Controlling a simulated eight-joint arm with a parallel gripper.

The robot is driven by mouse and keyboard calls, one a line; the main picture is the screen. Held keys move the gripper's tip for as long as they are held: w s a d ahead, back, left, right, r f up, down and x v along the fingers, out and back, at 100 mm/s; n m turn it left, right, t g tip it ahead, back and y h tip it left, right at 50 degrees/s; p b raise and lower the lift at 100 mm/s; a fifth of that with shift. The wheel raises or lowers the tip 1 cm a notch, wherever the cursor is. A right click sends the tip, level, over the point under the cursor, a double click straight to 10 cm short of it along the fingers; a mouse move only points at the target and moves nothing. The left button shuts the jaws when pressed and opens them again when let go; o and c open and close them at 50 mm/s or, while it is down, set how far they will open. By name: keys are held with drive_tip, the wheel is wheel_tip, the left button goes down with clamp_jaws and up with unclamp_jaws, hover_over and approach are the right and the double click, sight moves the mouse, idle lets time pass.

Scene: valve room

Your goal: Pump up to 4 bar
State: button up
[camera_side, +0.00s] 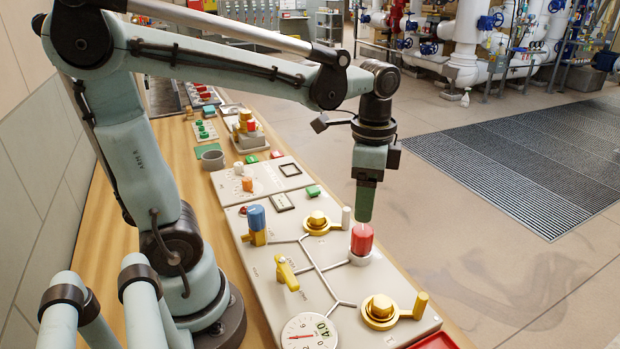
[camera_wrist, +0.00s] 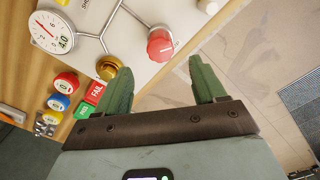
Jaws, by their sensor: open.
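The panel (camera_side: 340,268) carries a round white gauge (camera_side: 310,332) marked 4.0, with a red needle. It also shows in the wrist view (camera_wrist: 50,32); the exact reading is too small to tell. A red cylindrical knob (camera_side: 362,240) stands upright on a pale round base, joined to grey lines. It also shows in the wrist view (camera_wrist: 160,44). My gripper (camera_side: 364,218) points down just over the red knob. In the wrist view its green fingers (camera_wrist: 158,66) are apart and empty, with the knob beyond their tips. I cannot tell whether they touch it.
The panel also holds a blue-topped yellow valve (camera_side: 257,222), a yellow lever (camera_side: 287,272) and brass knobs with side handles (camera_side: 318,222) (camera_side: 381,309). PASS and FAIL-like coloured blocks (camera_wrist: 88,103) and several round buttons (camera_wrist: 62,88) lie near the gauge. Open floor lies right of the bench.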

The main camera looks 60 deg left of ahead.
drive_tip(key=shift+r, duration=1.35)
drive_tip(key=f+n+t, duration=0.1)
drive_tip(key=s+n+t, duration=0.1)
drive_tip(key=n+t, duration=0.1)
drive_tip(key=shift+s+d+f, duration=0.15)
drive_tip(key=shift+s+f, duration=0.05)
drive_tip(key=shift+f, duration=0.2)
drive_tip(key=f+n+t, duration=0.1)
drive_tip(key=n+t, duration=0.1)
drive_tip(key=s+f+n+t, duration=0.1)
drive_tip(key=n+t, duration=0.1)
drive_tip(key=shift+d+f+n, duration=0.15)
drive_tip(key=shift+f+n, duration=0.05)
drive_tip(key=shift+n, duration=0.2)
